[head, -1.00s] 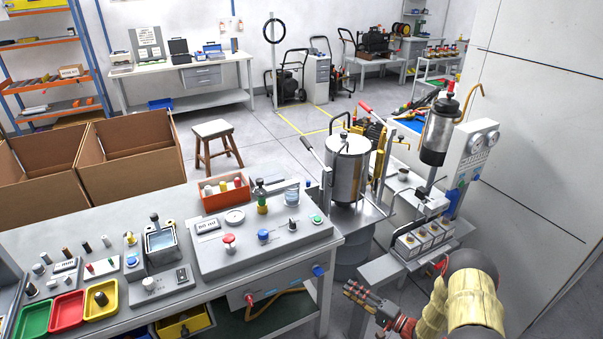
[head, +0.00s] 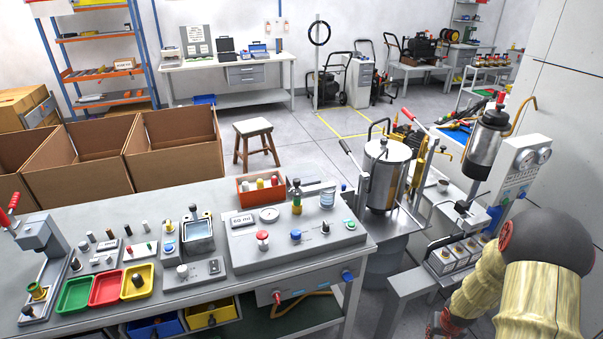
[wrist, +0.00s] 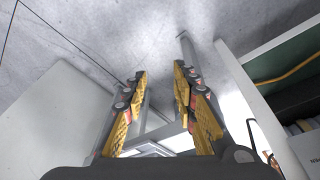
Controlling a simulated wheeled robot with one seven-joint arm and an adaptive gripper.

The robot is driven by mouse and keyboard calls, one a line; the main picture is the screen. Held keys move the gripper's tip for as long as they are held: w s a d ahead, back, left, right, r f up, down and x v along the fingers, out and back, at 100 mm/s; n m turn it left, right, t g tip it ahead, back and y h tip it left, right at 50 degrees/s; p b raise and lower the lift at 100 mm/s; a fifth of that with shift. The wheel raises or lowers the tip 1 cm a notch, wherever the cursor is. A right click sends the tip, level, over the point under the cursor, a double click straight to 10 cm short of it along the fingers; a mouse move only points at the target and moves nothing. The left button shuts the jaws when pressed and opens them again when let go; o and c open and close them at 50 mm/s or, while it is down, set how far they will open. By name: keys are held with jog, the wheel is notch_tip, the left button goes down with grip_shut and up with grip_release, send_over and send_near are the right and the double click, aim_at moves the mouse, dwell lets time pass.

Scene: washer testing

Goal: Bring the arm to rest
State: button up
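My gripper (wrist: 162,105) is open and empty in the wrist view, its two yellow-and-grey fingers spread apart with floor and a grey frame showing between and below them. In the head view my arm, with a pale yellow sleeve, is at the lower right. Only a red and dark part near my gripper shows there at the bottom edge, and the fingers are out of sight.
A steel tank (head: 384,175) with a lever stands right of the workbench. A low bench (head: 405,287) is close to my arm. Cardboard boxes (head: 80,160) and a stool (head: 253,128) stand behind the workbench. The floor around the stool is clear.

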jog(key=s+a+r+n+t, duration=0.1)
jog(key=s+a+r, duration=0.5)
jog(key=r, duration=0.8)
jog(key=s+a+r+n+t+y, duration=0.1)
jog(key=s+a+r, duration=0.5)
jog(key=a+r, duration=0.5)
jog(key=s+a+r+n+t, duration=0.1)
jog(key=s+a+r, duration=0.6)
jog(key=r, duration=1.1)
jog(key=shift+a+n+y, duration=0.3)
jog(key=shift+a+n, duration=0.2)
jog(key=shift+a, duration=0.45)
